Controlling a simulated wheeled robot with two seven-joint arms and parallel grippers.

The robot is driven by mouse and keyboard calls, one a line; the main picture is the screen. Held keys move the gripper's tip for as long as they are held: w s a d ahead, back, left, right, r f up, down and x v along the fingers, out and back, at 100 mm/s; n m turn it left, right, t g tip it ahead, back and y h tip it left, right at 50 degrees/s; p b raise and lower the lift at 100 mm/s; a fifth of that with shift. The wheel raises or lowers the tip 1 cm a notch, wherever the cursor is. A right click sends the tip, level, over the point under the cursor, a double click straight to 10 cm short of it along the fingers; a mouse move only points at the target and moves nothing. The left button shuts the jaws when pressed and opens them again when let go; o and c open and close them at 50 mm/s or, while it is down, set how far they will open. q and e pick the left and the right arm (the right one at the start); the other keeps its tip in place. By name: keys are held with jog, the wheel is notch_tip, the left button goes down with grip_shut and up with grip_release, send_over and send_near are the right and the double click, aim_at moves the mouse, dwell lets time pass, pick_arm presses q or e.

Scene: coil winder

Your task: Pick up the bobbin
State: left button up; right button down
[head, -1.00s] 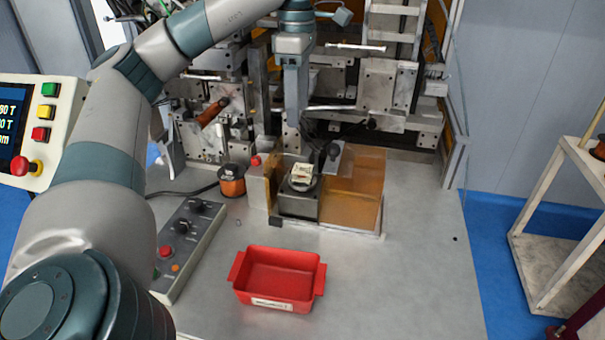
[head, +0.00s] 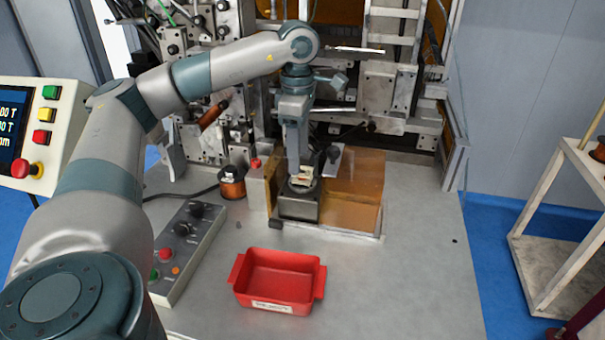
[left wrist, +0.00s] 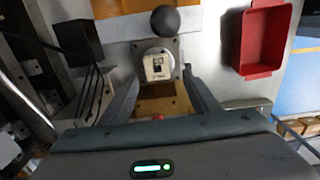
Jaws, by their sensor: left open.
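The bobbin (head: 304,174) is a small cream-white piece with a dark slot, sitting on top of a dark metal block (head: 298,207) at the middle of the bench. It also shows in the left wrist view (left wrist: 157,66), on a round seat over a square plate. My left gripper (head: 301,168) points down over it, and its lower end partly covers the bobbin in the head view. In the left wrist view the two fingers (left wrist: 160,82) are apart, one on each side, with the bobbin between or just beyond their tips. Contact cannot be told. My right gripper is out of view.
An orange translucent guard (head: 352,190) stands right of the block. A copper wire spool (head: 232,182) and a grey control box (head: 188,250) are on the left. A red tray (head: 280,280) lies in front. The bench's right side is clear.

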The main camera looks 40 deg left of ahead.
aim_at(302, 169)
pick_arm(q)
jog(key=shift+f, duration=0.1)
jog(key=shift+d+f+p, duration=0.1)
jog(key=shift+f+p, duration=0.1)
jog(key=shift+p, duration=0.2)
jog(key=f, duration=0.1)
jog(key=f+p, duration=0.2)
jog(key=f, duration=0.1)
jog(key=shift+w+d, duration=0.15)
jog(key=shift+w, duration=0.2)
jog(key=shift+f, duration=0.3)
jog(key=shift+c, duration=0.7)
jog(key=c, duration=1)
